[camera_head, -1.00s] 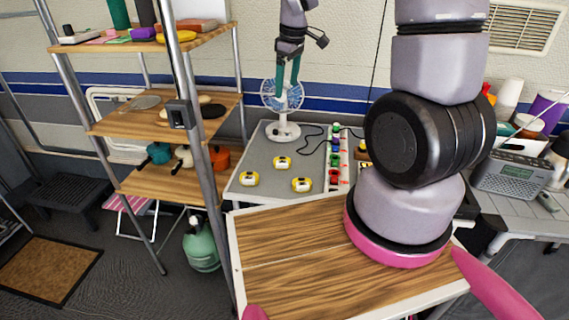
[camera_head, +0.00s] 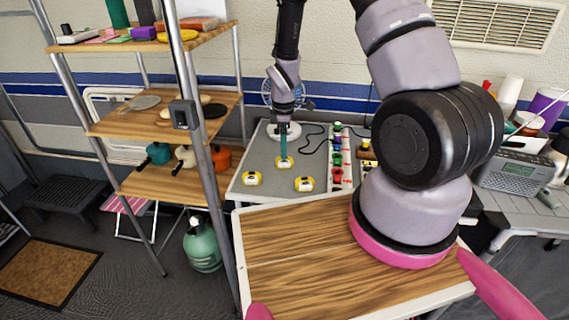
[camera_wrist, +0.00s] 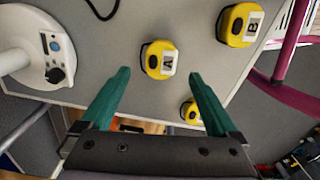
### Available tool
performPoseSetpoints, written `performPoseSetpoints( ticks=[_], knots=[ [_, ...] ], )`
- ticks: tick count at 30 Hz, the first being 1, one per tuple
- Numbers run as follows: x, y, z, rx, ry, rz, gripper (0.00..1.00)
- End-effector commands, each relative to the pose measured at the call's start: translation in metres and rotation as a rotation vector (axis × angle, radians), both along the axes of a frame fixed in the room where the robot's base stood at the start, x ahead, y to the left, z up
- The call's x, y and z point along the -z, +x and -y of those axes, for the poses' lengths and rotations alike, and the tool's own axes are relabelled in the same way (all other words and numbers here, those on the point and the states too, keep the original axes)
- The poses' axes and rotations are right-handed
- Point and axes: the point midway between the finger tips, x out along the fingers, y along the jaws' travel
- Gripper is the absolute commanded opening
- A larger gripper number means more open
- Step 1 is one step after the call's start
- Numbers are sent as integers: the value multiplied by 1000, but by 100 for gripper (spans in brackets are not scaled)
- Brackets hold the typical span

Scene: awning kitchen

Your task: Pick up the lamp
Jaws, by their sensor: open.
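No object is plainly a lamp. Three small yellow, black and white cases lie on the grey table (camera_head: 262,150): one at the back (camera_head: 284,164), one at front left (camera_head: 252,179) and one at front right (camera_head: 304,184). In the wrist view, one marked A (camera_wrist: 158,60) lies just beyond and between my fingertips, one marked B (camera_wrist: 240,24) lies farther off, and a third (camera_wrist: 187,112) is partly hidden by a finger. My gripper (camera_wrist: 160,76) has teal fingers spread apart with nothing between them; it also shows above the back case in the head view (camera_head: 283,150).
A white fan (camera_head: 287,131) stands behind my gripper; its base (camera_wrist: 14,45) shows in the wrist view. A strip of coloured items (camera_head: 338,160) lies right of the cases. A metal shelf (camera_head: 165,115) stands left. A radio (camera_head: 511,174) stands at right.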

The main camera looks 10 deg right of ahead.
Motion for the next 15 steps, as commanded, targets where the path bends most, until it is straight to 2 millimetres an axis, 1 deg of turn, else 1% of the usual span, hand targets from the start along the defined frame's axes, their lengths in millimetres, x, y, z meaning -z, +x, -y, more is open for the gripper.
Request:
performPoseSetpoints(
  ticks=[4, 10, 12, 15],
  knots=[
    [14, -1, 1, -1, -1, -2, 95],
    [44, -2, 2, 0, 0, -2, 95],
    [50, -1, 2, 0, 0, 0, 95],
    [54, -1, 2, 0, 0, 1, 95]
  ],
)
